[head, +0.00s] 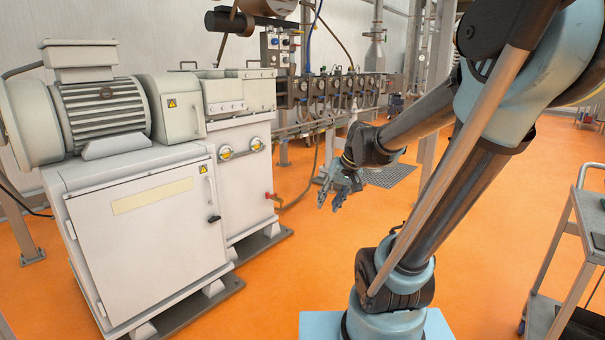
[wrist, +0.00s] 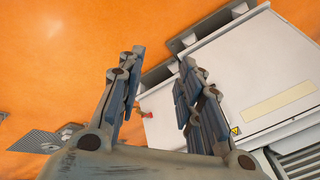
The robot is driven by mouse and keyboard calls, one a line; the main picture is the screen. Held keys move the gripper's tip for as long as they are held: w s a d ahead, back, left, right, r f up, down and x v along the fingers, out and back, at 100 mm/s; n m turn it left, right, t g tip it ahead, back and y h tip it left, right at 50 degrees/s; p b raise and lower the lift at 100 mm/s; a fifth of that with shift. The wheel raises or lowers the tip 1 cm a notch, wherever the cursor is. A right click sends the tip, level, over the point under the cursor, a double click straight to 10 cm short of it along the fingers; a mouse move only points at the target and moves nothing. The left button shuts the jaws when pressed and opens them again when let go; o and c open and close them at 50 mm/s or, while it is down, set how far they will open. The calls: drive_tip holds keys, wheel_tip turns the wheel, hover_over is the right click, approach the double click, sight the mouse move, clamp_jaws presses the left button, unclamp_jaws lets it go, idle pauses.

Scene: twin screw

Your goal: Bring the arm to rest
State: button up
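My gripper (head: 332,201) hangs over the orange floor, to the right of the white machine cabinets in the head view. In the wrist view my gripper (wrist: 158,85) has its two fingers apart, with nothing held between them. The floor and the edge of a white cabinet show through the gap. My arm is bent, with its forearm reaching down and left from the elbow at the upper right of the head view.
A white extruder machine (head: 140,235) with a motor (head: 100,105) stands at the left. A red valve handle (head: 273,197) sticks out from its cabinet. A grey cart (head: 590,215) stands at the right. A floor grate (head: 390,175) lies behind my gripper. Orange floor (head: 290,270) is clear in front.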

drive_tip(key=s+d+f+h, duration=0.1)
drive_tip(key=s+d+f, duration=0.1)
drive_tip(key=s, duration=0.3)
drive_tip(key=s+d+f+h, duration=0.1)
drive_tip(key=s+d+f, duration=0.1)
drive_tip(key=s+d, duration=0.3)
drive_tip(key=s+d+f+g+h, duration=0.1)
drive_tip(key=s+d+f, duration=0.2)
drive_tip(key=s, duration=0.3)
drive_tip(key=shift+d+h, duration=0.2)
drive_tip(key=shift+h, duration=0.2)
drive_tip(key=shift+w+f, duration=0.25)
drive_tip(key=shift+w, duration=0.2)
